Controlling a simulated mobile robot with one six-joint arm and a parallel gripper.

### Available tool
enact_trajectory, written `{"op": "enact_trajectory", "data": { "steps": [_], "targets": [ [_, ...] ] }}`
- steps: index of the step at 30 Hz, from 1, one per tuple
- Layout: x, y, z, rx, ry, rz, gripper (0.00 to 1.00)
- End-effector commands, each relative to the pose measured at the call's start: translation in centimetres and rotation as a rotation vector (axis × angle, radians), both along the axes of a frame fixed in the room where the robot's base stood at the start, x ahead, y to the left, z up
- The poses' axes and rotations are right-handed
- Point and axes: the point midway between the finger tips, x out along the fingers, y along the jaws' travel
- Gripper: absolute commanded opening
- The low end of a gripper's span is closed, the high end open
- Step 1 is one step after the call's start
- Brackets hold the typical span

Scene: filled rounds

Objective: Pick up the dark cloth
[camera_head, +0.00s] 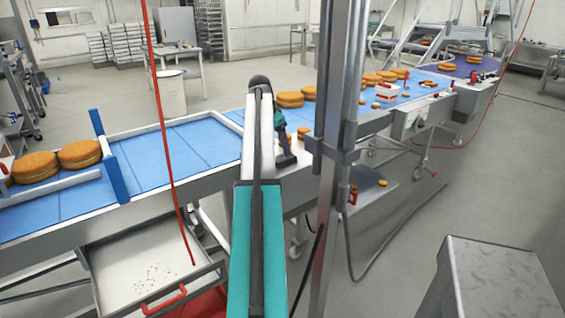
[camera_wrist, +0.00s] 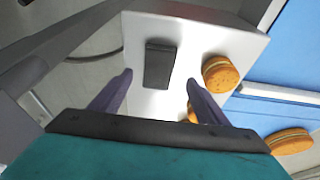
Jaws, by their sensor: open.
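The dark cloth (camera_wrist: 160,64) shows in the wrist view as a small, dark, folded-looking rectangle. It lies on a pale metal surface (camera_wrist: 203,42), left of a filled round. My gripper (camera_wrist: 160,80) is open and empty, with its two purple-grey fingers apart. In the picture the fingertips sit on either side of the cloth's lower end, with clear space on both sides. I cannot tell how far above it they are.
One filled round (camera_wrist: 220,74) lies close right of the cloth; another is partly hidden behind the right finger. The blue conveyor (camera_head: 185,155) carries more rounds (camera_head: 80,154). A steel post (camera_head: 340,90) stands right of my arm. A red cable (camera_head: 160,110) hangs at left.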

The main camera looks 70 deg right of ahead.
Motion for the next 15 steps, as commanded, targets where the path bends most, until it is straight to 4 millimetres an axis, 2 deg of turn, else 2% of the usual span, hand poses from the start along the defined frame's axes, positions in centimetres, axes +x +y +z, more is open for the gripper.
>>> {"op": "enact_trajectory", "data": {
  "steps": [7,15],
  "targets": [
    [-0.3,-0.1,-0.7,0.002,0.001,-0.001,0.69],
    [-0.9,-0.8,-3.4,0.003,0.001,-0.001,0.69]
  ]
}}
